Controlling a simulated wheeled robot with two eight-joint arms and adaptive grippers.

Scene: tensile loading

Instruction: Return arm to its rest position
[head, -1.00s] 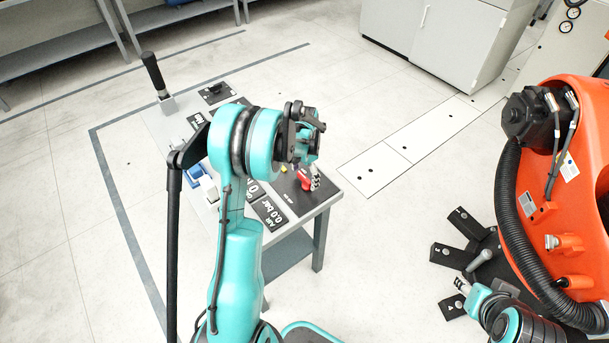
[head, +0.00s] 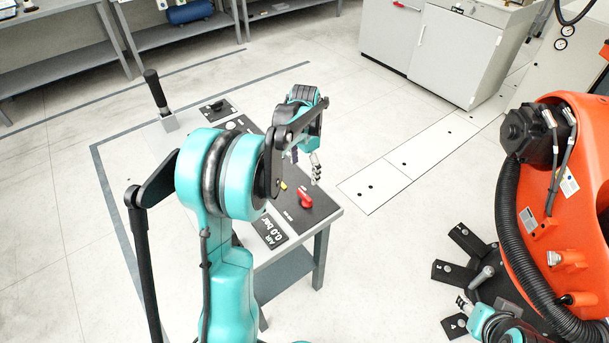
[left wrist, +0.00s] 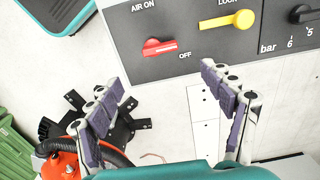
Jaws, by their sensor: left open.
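My left arm reaches up across the head view. Its left gripper (head: 308,160) is over the right side of the small table (head: 332,210). In the left wrist view its two fingers (left wrist: 163,82) are spread wide, with nothing between them. Beyond them is the grey panel with a red air knob (left wrist: 160,47) and a yellow lock knob (left wrist: 228,20); the red knob also shows in the head view (head: 305,199). The fingers do not appear to touch either knob. My right gripper (head: 463,304) is low at the right, small and partly seen.
A black lever (head: 155,90) rises from the table's far left corner. Grey cabinets (head: 455,55) stand at the back. The floor between is clear.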

